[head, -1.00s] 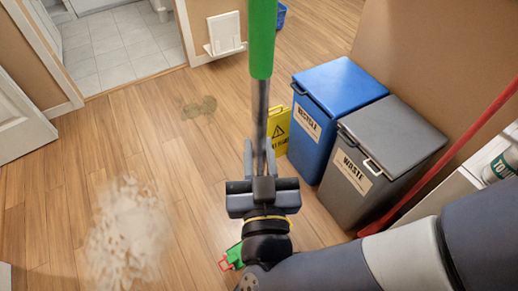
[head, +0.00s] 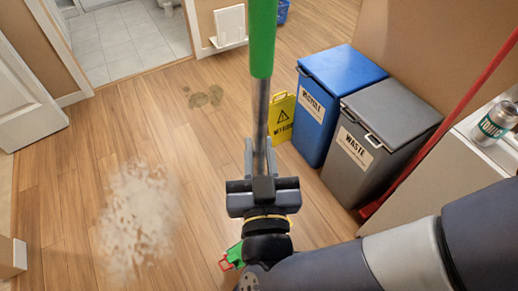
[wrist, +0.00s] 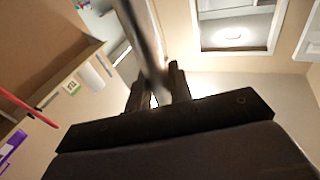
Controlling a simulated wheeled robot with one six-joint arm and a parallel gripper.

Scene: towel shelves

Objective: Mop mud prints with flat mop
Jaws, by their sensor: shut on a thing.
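My gripper (head: 262,172) is shut on the mop's grey metal pole (head: 262,110), which stands about upright with its green grip (head: 263,40) at the top. In the wrist view the pole (wrist: 142,40) runs between the fingers (wrist: 158,92). The mop's head cannot be made out; a small green and red part (head: 232,256) shows beside my wrist. Brown mud prints (head: 203,97) lie on the wood floor beyond the gripper, to its left. A large pale, blotchy patch (head: 137,218) lies nearer on the floor; I cannot tell what it is.
A yellow wet-floor sign (head: 283,115), blue recycle bin (head: 322,115) and grey waste bin (head: 362,155) stand to the right. A red pole (head: 440,130) leans by a counter with a can (head: 494,124). An open door (head: 28,95) is at left.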

